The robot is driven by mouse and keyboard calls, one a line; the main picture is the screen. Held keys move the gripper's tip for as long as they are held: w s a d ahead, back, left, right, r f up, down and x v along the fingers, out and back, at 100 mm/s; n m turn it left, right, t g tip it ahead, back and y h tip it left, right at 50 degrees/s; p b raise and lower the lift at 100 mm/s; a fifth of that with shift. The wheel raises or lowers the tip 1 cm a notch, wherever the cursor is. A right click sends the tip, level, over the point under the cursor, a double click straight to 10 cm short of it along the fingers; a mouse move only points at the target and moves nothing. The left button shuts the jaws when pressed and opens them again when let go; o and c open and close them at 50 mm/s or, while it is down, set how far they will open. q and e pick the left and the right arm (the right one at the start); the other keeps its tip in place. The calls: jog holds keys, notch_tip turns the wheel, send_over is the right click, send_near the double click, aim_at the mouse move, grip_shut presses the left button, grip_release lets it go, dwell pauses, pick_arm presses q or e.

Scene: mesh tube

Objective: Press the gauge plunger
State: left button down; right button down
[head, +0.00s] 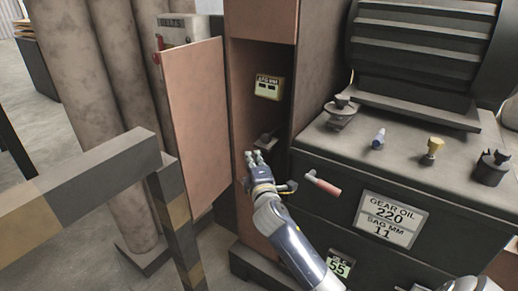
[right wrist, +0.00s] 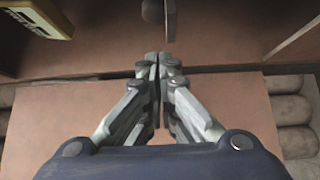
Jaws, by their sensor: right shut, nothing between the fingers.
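A yellow gauge box (head: 269,87) with a small display is mounted inside the open narrow cabinet; part of it shows at the upper left of the right wrist view (right wrist: 38,14). Below it in the head view, a dark, stubby part (head: 266,138), perhaps the plunger, sticks out. A dark rounded tip (right wrist: 153,11) shows at the top of the right wrist view, just beyond my fingertips with a small gap in the picture. My right gripper (head: 257,157) is shut and empty at the cabinet opening; its fingers meet in the right wrist view (right wrist: 158,58). My left gripper is not seen.
The cabinet's brown door (head: 195,125) hangs open to the left. A striped guard rail (head: 85,185) stands at the front left. A dark machine to the right carries a red-handled lever (head: 323,185), a gear oil sign (head: 393,219) and several fittings on its top.

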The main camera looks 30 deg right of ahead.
aim_at(266, 139)
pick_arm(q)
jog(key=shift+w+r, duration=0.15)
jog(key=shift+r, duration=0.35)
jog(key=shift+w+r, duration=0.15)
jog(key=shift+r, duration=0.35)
pick_arm(e)
jog(key=w+d, duration=0.4)
jog(key=d, duration=0.1)
jog(key=shift+w, duration=0.2)
